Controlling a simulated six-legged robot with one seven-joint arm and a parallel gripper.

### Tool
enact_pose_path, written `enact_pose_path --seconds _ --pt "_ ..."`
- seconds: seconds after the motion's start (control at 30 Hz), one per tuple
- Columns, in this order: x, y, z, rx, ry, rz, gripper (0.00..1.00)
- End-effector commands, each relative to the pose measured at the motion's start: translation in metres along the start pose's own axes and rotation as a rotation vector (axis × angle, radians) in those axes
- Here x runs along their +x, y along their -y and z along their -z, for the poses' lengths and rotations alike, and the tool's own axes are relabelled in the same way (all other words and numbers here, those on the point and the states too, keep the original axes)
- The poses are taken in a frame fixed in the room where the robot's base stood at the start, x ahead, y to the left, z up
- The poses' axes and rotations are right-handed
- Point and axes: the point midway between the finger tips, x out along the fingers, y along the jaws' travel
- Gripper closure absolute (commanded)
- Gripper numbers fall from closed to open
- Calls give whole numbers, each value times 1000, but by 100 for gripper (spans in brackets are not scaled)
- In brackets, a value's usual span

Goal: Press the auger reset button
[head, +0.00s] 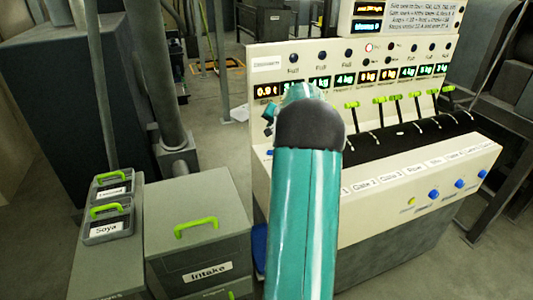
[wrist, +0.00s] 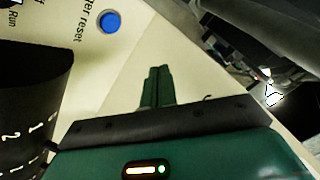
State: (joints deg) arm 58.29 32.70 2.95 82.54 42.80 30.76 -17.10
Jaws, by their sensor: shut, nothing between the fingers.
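A round blue button (wrist: 110,22) shows at the top of the wrist view, on a cream panel beside printed lettering that ends in "er reset". My gripper (wrist: 159,72) is shut and empty, with its two dark green fingers together. In the picture, its tips lie below and to the right of the button, apart from it. I cannot tell how far they are from the panel. In the head view my arm hides the left part of the cream console (head: 350,228), and the gripper's fingers do not show.
The console carries black levers with green handles (head: 395,97), lit displays and other blue buttons (head: 460,184). A grey Intake bin (head: 205,235) and a Soya container (head: 108,225) stand at left.

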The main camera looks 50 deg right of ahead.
Motion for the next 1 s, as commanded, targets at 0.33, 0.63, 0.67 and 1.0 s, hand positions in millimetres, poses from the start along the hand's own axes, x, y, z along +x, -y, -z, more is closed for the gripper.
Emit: enact_pose_path --seconds 0.33,0.63,0.67,1.0 --pt "5 -5 -3 2 1 -2 100" --pt "31 -22 -23 2 3 -1 100" --pt "34 -24 -26 2 3 -1 100" --pt "59 -41 -45 0 3 -1 100"
